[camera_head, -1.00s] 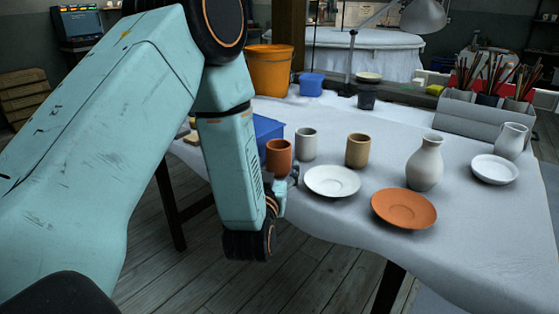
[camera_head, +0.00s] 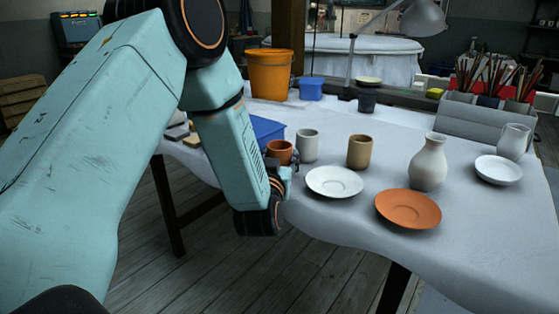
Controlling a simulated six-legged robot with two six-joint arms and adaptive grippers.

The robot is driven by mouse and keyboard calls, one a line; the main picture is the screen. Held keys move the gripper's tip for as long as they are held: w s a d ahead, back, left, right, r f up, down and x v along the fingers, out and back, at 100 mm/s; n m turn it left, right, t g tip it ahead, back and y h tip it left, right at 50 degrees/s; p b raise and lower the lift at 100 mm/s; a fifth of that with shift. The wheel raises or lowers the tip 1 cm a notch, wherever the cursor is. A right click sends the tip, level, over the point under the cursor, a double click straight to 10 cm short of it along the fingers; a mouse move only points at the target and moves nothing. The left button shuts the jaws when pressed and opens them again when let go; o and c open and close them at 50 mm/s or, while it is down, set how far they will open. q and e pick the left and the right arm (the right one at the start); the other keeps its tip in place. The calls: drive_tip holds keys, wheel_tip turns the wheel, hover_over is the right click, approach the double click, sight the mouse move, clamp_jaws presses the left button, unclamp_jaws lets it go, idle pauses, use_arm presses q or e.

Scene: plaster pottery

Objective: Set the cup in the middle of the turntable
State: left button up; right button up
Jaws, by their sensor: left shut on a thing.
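A terracotta cup (camera_head: 280,148) is at the left edge of the white-covered table. My left gripper (camera_head: 284,168) is shut on it, and the fingers and wrist hide its lower part. I cannot tell whether the cup touches the table. A white cup (camera_head: 308,146) stands just right of it, and a tan cup (camera_head: 359,152) stands farther right. No turntable can be clearly made out; a small pale disc (camera_head: 368,80) shows at the back behind a dark pot (camera_head: 367,101). My right gripper is not in view.
A white saucer (camera_head: 334,182) and an orange saucer (camera_head: 408,209) lie near the front edge. A pale vase (camera_head: 428,165), a white saucer (camera_head: 498,170) and a jug (camera_head: 514,141) stand right. A blue box (camera_head: 266,130) is behind the terracotta cup.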

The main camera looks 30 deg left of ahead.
use_arm(q)
drive_tip(key=c, duration=0.6)
